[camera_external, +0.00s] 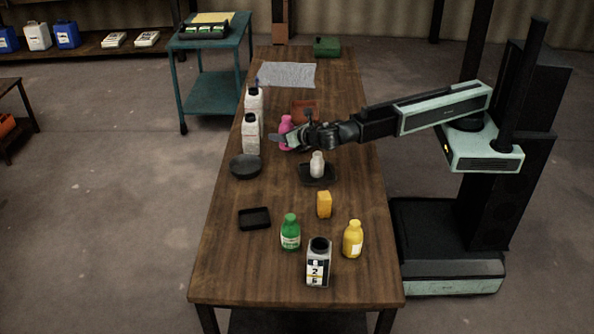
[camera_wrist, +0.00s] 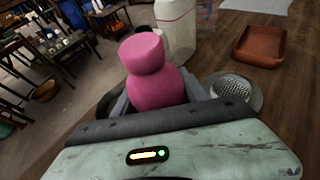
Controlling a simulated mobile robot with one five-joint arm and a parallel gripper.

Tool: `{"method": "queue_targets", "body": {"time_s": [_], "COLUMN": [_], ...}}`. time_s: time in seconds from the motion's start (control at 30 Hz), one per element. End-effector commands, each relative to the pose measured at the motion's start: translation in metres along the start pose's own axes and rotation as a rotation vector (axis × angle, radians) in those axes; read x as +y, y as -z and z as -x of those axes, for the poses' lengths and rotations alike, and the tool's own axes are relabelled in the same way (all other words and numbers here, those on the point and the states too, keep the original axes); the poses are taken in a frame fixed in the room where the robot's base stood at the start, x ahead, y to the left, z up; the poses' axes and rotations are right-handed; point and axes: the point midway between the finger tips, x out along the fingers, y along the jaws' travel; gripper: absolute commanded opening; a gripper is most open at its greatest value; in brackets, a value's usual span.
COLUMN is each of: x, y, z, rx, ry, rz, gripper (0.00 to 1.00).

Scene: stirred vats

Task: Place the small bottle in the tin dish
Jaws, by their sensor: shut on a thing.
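My gripper (camera_external: 288,141) is shut on a small pink bottle (camera_external: 285,127), which has a rounded body and a wide cap. In the wrist view the pink bottle (camera_wrist: 155,80) stands up between the fingers, its lower part hidden by my gripper. Whether its base touches the table is unclear. A round dark grey dish (camera_external: 245,166), which looks like the tin dish, sits empty near the table's left edge, left of and nearer the camera than my gripper.
White bottles (camera_external: 250,135) stand left of my gripper. A reddish-brown tray (camera_external: 304,109) lies behind it. A small white bottle (camera_external: 317,165) stands in a black tray (camera_external: 327,181) nearby. A black tray (camera_external: 254,218) and several bottles stand at the near end.

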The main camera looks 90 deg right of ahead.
Motion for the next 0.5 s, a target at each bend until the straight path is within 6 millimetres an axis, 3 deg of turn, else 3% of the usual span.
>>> {"method": "queue_targets", "body": {"time_s": [0.03,0.2,0.33,0.5], "x": [0.021,0.064,0.086,0.096], "y": [-0.002,-0.008,-0.012,-0.014], "z": [-0.012,-0.041,-0.056,-0.063], "rx": [-0.001,0.000,0.000,0.000], "ry": [0.001,0.001,0.001,0.000], "rz": [0.000,0.000,0.001,0.001], "gripper": [0.00,0.00,0.00,0.00]}}
